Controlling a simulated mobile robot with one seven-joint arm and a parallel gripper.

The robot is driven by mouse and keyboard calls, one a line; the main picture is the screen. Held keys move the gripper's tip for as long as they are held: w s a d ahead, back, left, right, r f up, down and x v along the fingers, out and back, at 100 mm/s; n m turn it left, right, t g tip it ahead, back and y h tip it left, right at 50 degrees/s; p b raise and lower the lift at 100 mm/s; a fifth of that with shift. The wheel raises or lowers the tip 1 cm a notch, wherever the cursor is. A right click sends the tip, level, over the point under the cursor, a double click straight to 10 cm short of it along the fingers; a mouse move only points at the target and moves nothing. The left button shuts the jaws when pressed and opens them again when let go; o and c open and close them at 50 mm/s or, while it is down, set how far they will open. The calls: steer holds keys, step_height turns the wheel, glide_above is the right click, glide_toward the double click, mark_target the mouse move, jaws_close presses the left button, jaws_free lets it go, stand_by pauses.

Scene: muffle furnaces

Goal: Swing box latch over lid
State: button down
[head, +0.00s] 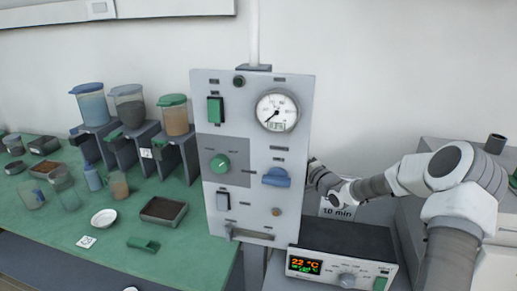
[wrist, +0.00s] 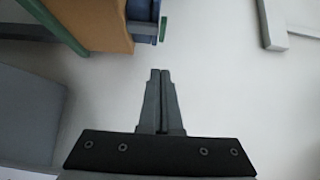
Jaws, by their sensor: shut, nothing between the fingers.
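My gripper (wrist: 160,72) is shut and empty in the wrist view, its two fingers together and pointing up the picture. In the head view my arm reaches in from the right, and its end is hidden behind the upright grey panel (head: 238,136). I cannot make out a box lid or its latch with certainty. In the wrist view a brown-orange block (wrist: 100,22) with a dark blue part (wrist: 140,12) beside it lies above the fingertips, apart from them. I cannot tell whether these belong to the box.
The panel carries a round gauge (head: 277,111), switches and a blue handle (head: 277,178). A furnace controller (head: 342,251) stands below right. The green table (head: 185,236) at left holds lidded containers (head: 89,106), a dark tray (head: 163,211) and a white dish (head: 104,218).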

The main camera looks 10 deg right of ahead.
steer(key=w+a, duration=0.7)
steer(key=w, duration=0.3)
steer(key=shift+w+a, duration=0.35)
steer(key=shift+a, duration=0.05)
steer(key=shift+f, duration=0.1)
steer(key=shift+s+a+b, duration=0.2)
steer(key=shift+a+b, duration=0.6)
steer(key=shift+a, duration=0.25)
